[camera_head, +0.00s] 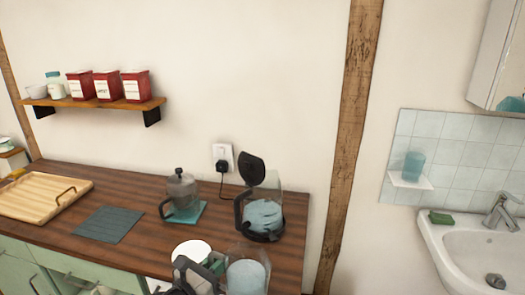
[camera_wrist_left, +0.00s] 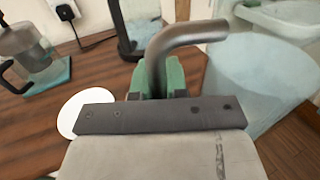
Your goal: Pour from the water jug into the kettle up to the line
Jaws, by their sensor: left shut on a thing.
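The water jug (camera_head: 247,275), clear with pale blue water, is at the bottom edge of the head view. My left gripper (camera_head: 216,262) is shut on its handle. In the left wrist view the green fingers (camera_wrist_left: 163,78) are at the curved grey handle (camera_wrist_left: 190,35), and the jug's clear body (camera_wrist_left: 262,65) is to the right. The kettle (camera_head: 264,212) stands on the counter behind the jug, its black lid (camera_head: 252,168) raised. Pale blue shows inside its glass. I cannot make out the line. The jug's lower part is cut off by the frame.
A glass press pot (camera_head: 183,188) stands on a teal mat (camera_head: 198,216) left of the kettle. A white round thing (camera_head: 190,252) lies near my gripper. A socket (camera_head: 223,157) with plug and cord is behind. A dark mat (camera_head: 108,224) and wooden tray (camera_head: 40,193) are at left.

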